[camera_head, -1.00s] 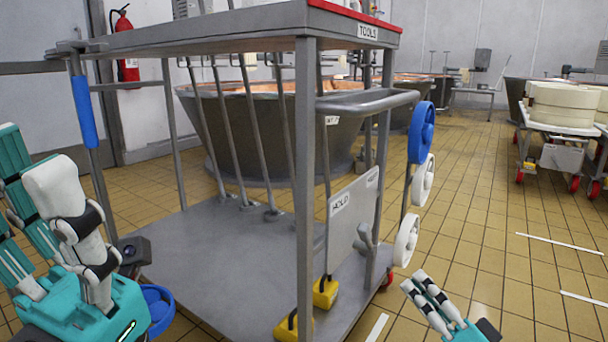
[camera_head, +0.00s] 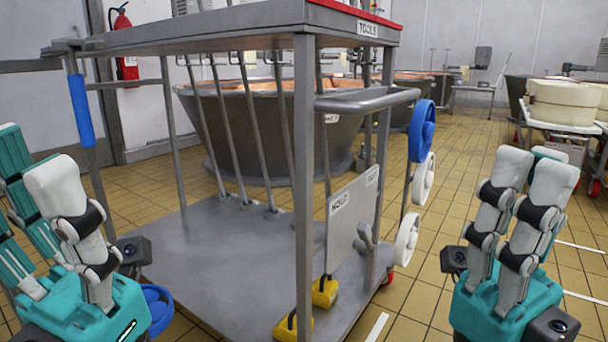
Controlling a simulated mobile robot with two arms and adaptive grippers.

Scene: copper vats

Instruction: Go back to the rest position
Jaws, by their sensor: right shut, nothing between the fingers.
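My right gripper (camera_head: 532,172) is upright at the right of the head view, with grey and white fingers on a teal body. It is shut and empty, in front of the tiled floor and clear of the trolley. My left gripper (camera_head: 56,182) is upright at the left edge, beside the trolley's left post.
A grey tool trolley (camera_head: 225,270) stands close ahead between my grippers, with hanging tools and blue and white wheels on its right side. A copper vat (camera_head: 270,130) stands behind it. Pale cheese wheels (camera_head: 562,103) rest at the far right. Tiled floor lies open between.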

